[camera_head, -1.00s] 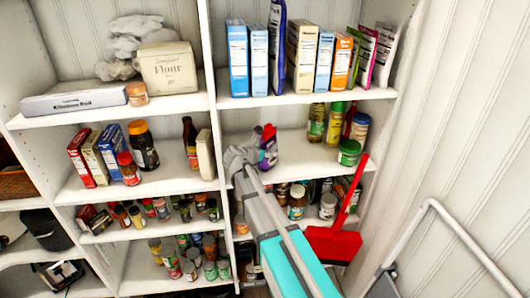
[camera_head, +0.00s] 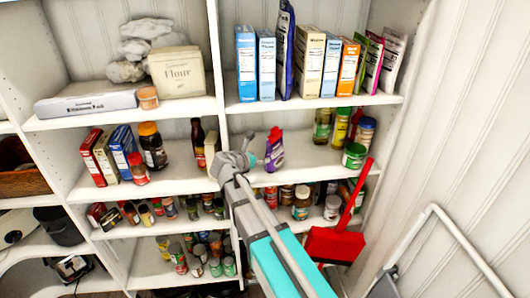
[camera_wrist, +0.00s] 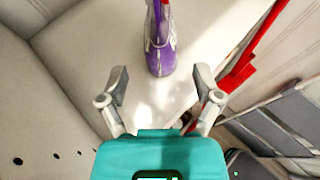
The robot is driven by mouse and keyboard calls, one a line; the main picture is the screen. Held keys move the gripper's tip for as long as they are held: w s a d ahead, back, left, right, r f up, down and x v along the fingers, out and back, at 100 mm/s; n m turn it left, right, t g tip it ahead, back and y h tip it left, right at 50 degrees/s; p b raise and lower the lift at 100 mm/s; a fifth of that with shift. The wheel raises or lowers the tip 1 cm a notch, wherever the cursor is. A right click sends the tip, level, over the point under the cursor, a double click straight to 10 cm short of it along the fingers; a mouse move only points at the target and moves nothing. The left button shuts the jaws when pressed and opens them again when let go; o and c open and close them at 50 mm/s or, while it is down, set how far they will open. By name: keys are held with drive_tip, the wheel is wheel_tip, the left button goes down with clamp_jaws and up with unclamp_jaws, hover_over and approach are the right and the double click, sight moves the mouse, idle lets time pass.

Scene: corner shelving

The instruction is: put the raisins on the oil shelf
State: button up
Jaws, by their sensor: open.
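A purple container with a red top (camera_head: 274,150), which I take to be the raisins though its label is too small to read, stands upright on the middle right shelf (camera_head: 308,158). That shelf also holds oil-like bottles (camera_head: 322,126) at its right. My gripper (camera_head: 235,163) is just left of the purple container, near the shelf's front edge. In the wrist view my gripper (camera_wrist: 160,84) is open and empty, and the purple container (camera_wrist: 160,45) stands beyond the fingertips, apart from them, with its top cut off by the frame.
A green-lidded jar (camera_head: 354,155) stands at the shelf's right front. A red dustpan or brush (camera_head: 335,242) hangs below right. A shelf divider and a pale box (camera_head: 211,148) are close left of my gripper. Bare shelf lies between the purple container and the bottles.

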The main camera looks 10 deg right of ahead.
drive_tip(key=shift+p+v, duration=0.35)
drive_tip(key=shift+v, duration=1.15)
drive_tip(key=s+d+f+m+g+y, duration=0.3)
drive_tip(key=s+m, duration=0.4)
drive_tip(key=m, duration=0.2)
drive_tip(key=s+d+f+m+g+y, duration=0.3)
drive_tip(key=s+f+m, duration=0.1)
drive_tip(key=s+m, duration=0.3)
drive_tip(key=s+d+f+m+g+y, duration=0.3)
drive_tip(key=s+m, duration=0.4)
drive_tip(key=m, duration=0.4)
drive_tip(key=shift+s+f+g+y, duration=0.25)
drive_tip(key=shift+f+g+y, duration=0.05)
drive_tip(key=shift+f, duration=0.45)
drive_tip(key=shift+d+f, duration=0.1)
